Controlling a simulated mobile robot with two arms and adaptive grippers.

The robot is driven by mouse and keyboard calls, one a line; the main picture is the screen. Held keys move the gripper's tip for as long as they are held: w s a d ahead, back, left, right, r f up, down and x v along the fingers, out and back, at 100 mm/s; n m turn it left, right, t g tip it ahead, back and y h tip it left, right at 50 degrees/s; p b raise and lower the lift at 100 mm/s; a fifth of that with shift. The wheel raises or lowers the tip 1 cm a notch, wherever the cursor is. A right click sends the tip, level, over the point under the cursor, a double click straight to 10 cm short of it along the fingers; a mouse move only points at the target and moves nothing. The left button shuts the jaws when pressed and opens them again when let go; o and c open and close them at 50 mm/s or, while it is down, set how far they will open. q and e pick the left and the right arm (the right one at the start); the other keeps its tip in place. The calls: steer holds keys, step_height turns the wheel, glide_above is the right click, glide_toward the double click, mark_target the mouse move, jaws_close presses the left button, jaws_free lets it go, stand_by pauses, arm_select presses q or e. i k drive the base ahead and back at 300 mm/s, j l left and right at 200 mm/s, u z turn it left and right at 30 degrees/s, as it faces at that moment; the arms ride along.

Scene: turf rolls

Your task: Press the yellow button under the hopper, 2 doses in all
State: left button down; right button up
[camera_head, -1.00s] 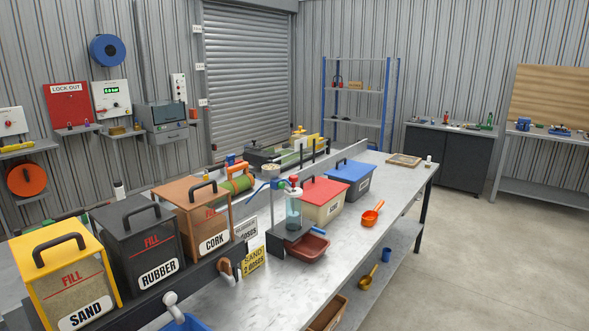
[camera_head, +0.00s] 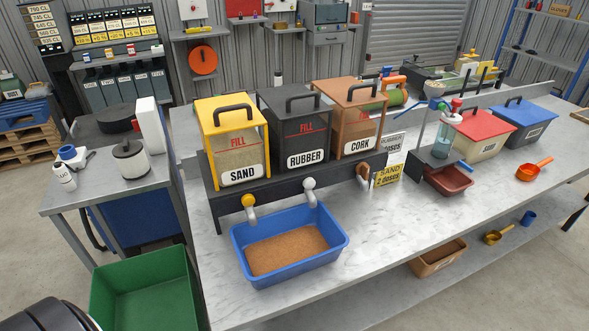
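The yellow button (camera_head: 248,201) sits at the spout under the yellow SAND hopper (camera_head: 233,140), on the front of a dark stand. A white knob (camera_head: 309,184) is under the black RUBBER hopper (camera_head: 294,128), and a brown one (camera_head: 363,171) is under the CORK hopper (camera_head: 357,119). A blue tray (camera_head: 240,273) stands on the bench below the yellow and white spouts, with a layer of tan-brown grains in it. A yellow card (camera_head: 387,175) reads SAND 2 DOSES. Neither gripper is in view.
A green bin (camera_head: 150,283) stands at the bench's lower left, beside a grey side table (camera_head: 112,171). A dispenser with a red tray (camera_head: 447,180), lidded boxes and an orange scoop (camera_head: 534,169) stand to the right. The bench front right of the blue tray is clear.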

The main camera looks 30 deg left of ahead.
mark_target(248, 200)
steer(key=u, duration=1.25)
